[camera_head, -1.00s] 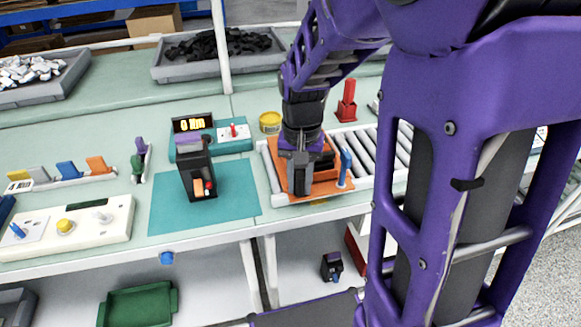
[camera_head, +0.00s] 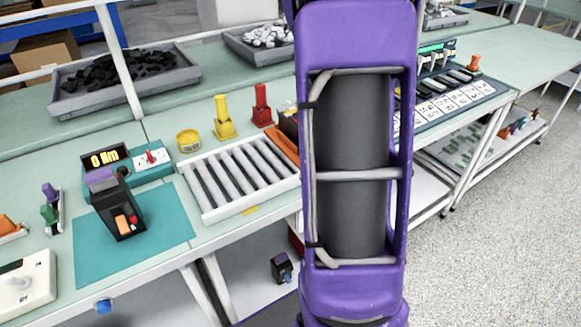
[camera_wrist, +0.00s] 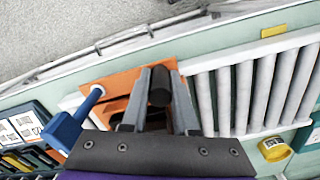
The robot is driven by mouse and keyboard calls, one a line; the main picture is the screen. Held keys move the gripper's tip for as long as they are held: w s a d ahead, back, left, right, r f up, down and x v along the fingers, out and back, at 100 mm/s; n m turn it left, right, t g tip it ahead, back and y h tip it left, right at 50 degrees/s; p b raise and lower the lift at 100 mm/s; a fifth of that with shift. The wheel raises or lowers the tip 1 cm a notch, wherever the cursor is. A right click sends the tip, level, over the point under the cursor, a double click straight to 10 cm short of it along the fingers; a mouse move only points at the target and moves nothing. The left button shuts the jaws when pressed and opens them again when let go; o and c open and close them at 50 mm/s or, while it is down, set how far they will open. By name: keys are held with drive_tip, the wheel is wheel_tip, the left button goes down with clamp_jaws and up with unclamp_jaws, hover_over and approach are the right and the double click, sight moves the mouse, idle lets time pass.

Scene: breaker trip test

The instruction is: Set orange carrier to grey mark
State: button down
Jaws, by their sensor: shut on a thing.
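The orange carrier (camera_wrist: 113,82) is under my gripper (camera_wrist: 159,84) in the wrist view, at the end of the grey rollers. My gripper is shut on the carrier, its fingers at a dark upright part (camera_wrist: 160,92). A blue lever (camera_wrist: 68,126) stands at the carrier's side. In the head view only an orange edge of the carrier (camera_head: 283,141) shows, beside my purple arm, which hides the rest of it and my gripper. I cannot make out the grey mark in either view.
The roller track (camera_head: 239,176) is empty where it shows. Behind it stand a yellow block (camera_head: 223,122), a red block (camera_head: 262,108) and a yellow tin (camera_head: 188,141). A breaker tester (camera_head: 118,208) stands on a teal mat (camera_head: 90,259). A panel with white labels (camera_head: 462,100) lies to the right.

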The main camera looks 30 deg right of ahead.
drive_tip(key=shift+d, duration=2.7)
drive_tip(key=c, duration=0.7)
unclamp_jaws()
drive_tip(key=shift+r, duration=0.1)
wheel_tip(320, 180, up, 17)
drive_tip(key=p, duration=0.3)
drive_tip(key=shift+r, duration=0.15)
